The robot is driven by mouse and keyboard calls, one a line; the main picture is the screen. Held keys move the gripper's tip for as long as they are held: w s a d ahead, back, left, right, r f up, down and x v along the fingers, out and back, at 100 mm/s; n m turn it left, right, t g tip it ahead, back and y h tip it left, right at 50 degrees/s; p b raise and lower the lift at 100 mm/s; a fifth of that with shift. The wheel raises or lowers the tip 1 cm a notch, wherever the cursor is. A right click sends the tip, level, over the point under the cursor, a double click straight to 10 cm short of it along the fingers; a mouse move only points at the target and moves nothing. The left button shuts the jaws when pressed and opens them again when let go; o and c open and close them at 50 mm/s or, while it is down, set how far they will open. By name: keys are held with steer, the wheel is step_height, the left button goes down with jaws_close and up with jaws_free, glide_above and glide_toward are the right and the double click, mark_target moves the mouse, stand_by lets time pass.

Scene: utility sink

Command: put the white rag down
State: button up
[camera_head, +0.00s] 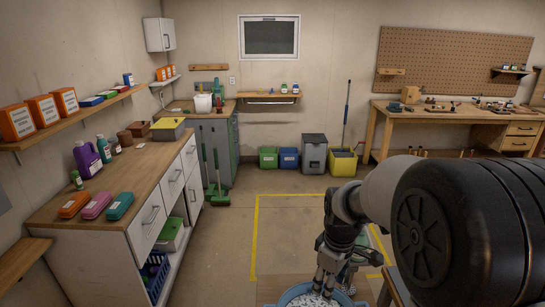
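My gripper (330,281) points down at the bottom of the view, over a round blue basin (274,305). The basin is cut off by the bottom edge. Something white and speckled (312,299) shows inside the basin, just below the fingers. I cannot tell whether it is the white rag, or whether the fingers touch it. The fingertips are small and partly lost against it, so their opening is unclear. No other white rag is clearly visible.
A wooden counter (125,172) on the left holds three coloured packs, a purple bottle (87,160) and a yellow-lidded box (168,129). Bins and a yellow bucket (343,162) stand at the back wall. A workbench (450,115) is at back right.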

steer(key=s+r+m+t, duration=0.2)
steer(key=s+r+m, duration=0.3)
steer(key=s+r, duration=0.6)
steer(key=s+r+m+t, duration=0.1)
steer(key=s+m, duration=0.4)
steer(key=s, duration=0.8)
steer(key=shift+s+a+r+t, duration=0.2)
steer(key=shift+s+r+t, duration=0.1)
steer(key=shift+r, duration=0.2)
stand_by(5.1)
